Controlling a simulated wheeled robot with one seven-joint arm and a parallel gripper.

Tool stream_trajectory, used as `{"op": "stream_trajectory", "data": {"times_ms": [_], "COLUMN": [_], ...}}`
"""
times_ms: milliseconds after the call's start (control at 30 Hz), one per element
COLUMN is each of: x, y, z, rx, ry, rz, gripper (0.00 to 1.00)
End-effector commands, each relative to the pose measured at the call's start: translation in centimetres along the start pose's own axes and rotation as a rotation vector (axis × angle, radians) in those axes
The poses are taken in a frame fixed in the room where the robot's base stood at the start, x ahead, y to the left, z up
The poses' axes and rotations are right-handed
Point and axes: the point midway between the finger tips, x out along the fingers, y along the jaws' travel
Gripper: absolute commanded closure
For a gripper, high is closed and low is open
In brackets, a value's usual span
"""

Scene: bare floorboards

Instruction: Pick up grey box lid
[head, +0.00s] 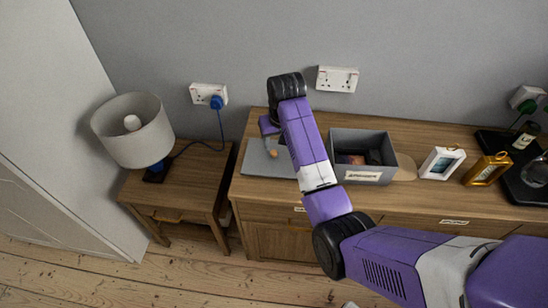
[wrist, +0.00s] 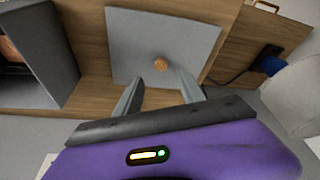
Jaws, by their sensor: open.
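The grey box lid (head: 262,163) lies flat on the wooden cabinet, left of the grey box. It also shows in the wrist view (wrist: 140,42), with a small round orange-brown knob (wrist: 160,64) near its middle. My gripper (wrist: 157,90) is open and empty above the lid, its fingers pointing toward the knob, which is just beyond and between the tips.
The cabinet top (head: 405,195) also holds a white frame (head: 442,162), a gold frame (head: 487,168) and a black tray (head: 515,190) at right. A lamp (head: 133,130) stands on a small side table (head: 185,185) at left, its blue cord running to a wall socket.

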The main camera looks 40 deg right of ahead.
Motion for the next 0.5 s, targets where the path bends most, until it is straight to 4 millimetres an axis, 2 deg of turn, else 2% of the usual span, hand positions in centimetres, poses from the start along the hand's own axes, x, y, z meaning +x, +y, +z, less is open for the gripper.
{"op": "stream_trajectory", "data": {"times_ms": [500], "x": [6.1], "y": [-0.2], "z": [0.3], "rx": [0.0], "ry": [0.002], "rz": [0.0], "gripper": [0.53]}}
